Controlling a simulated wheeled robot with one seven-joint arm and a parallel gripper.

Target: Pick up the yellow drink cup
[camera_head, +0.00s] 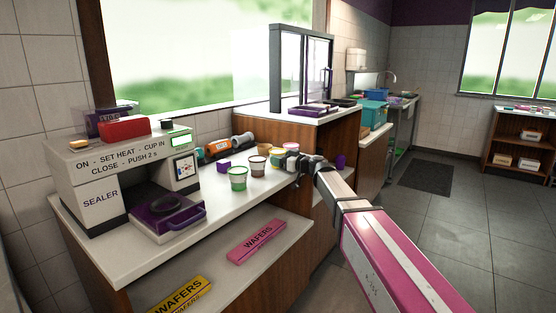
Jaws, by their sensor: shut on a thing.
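The yellow drink cup (276,158) stands in the group of cups on the white counter, at the middle of the view. My gripper (284,162) reaches in from the right and is shut on this cup at its right side. The dark fingers hide part of the cup. I cannot tell whether its base touches the counter.
A brown cup (257,167) and a green-rimmed cup (238,178) stand to the left, close by. A small purple box (224,167) is further left. The sealer (97,190) fills the counter's left end. A glass-sided cabinet (300,65) stands behind.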

